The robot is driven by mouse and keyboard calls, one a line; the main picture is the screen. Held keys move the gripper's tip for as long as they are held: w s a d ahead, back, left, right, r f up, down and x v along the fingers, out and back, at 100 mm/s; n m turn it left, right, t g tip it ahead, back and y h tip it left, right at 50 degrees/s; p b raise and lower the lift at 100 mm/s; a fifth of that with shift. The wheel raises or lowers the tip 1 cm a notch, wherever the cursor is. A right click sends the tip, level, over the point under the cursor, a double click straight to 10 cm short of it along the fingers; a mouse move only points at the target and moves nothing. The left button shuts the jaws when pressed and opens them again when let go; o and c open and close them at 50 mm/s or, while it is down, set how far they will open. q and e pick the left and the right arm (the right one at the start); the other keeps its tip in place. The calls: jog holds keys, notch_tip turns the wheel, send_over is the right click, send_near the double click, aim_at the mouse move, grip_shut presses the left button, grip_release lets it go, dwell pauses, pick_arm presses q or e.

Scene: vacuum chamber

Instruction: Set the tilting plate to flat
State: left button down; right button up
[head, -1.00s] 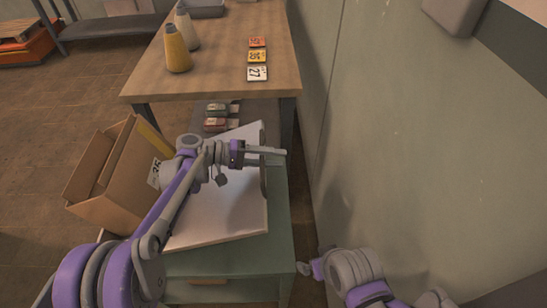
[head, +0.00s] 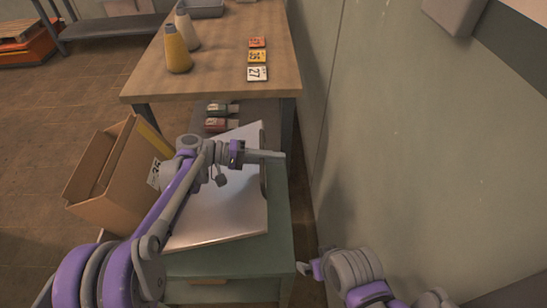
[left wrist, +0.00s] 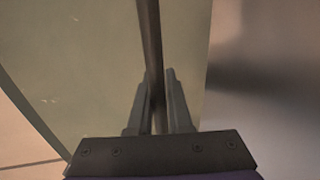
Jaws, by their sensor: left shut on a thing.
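The tilting plate (head: 228,212) is a pale, shiny sheet above a green cabinet (head: 279,235). It looks tilted, but the exact angle is hard to tell. A dark bar (head: 264,178) runs along its right edge. My left gripper (head: 268,155) is at that edge, shut on the bar. In the left wrist view the bar (left wrist: 150,40) passes between the fingers of my left gripper (left wrist: 158,100). My left arm hides part of the plate. My right gripper (head: 304,268) is low by the wall, away from the plate; its jaws are too small to read.
An open cardboard box (head: 120,178) stands against the plate's left side. A wooden table (head: 215,60) behind holds two cones and several numbered cards. A wall (head: 400,150) closes off the right. Floor is open at the far left.

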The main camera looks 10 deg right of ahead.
dwell(0.8)
pick_arm(q)
jog(key=d+f+y+b, duration=0.1)
jog(key=d+f+b, duration=0.1)
jog(key=f, duration=0.5)
jog(key=d+f+y+b, duration=0.1)
jog(key=f+b, duration=0.1)
jog(key=f, duration=0.5)
jog(key=s+d+f+y+b, duration=0.1)
jog(key=d+f+y+b, duration=0.1)
jog(key=f, duration=0.5)
jog(key=shift+d+f+t+b, duration=0.1)
jog(key=shift+d+t+b, duration=0.2)
jog(key=shift+t+b, duration=0.1)
jog(key=shift+s+f+y, duration=0.15)
jog(key=shift+f+y, duration=0.15)
jog(key=shift+f, duration=0.15)
jog(key=c, duration=0.9)
grip_release()
jog(key=shift+f, duration=0.1)
jog(key=shift+o, duration=0.3)
